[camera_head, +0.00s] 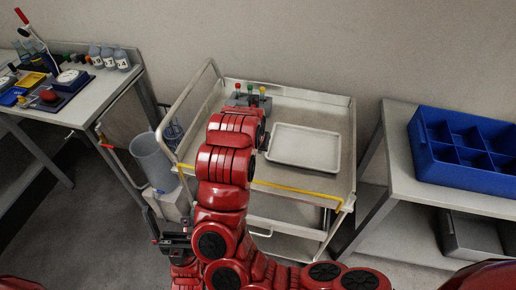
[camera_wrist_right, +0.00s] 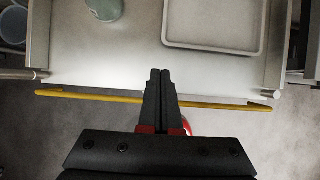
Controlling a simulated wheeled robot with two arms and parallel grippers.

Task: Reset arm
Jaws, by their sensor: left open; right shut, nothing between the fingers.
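My left gripper (camera_head: 158,230) is dark and shows at the lower left of the head view, beside the cart's left side. It is open, and I see nothing between its fingers. My right gripper (camera_wrist_right: 160,78) shows in the right wrist view with its two black fingers together and empty. It is over the front edge of the cart, near the yellow bar (camera_wrist_right: 80,95). In the head view my red arm links cover the middle of the cart, and I cannot make out the right gripper there.
The cart (camera_head: 335,120) carries a white tray (camera_head: 305,146) and a rack with colored-top tubes (camera_head: 250,96). A blue divided bin (camera_head: 465,180) stands on the right table. A grey cylinder (camera_head: 152,160) is left of the cart. A left bench (camera_head: 85,105) holds bottles and instruments.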

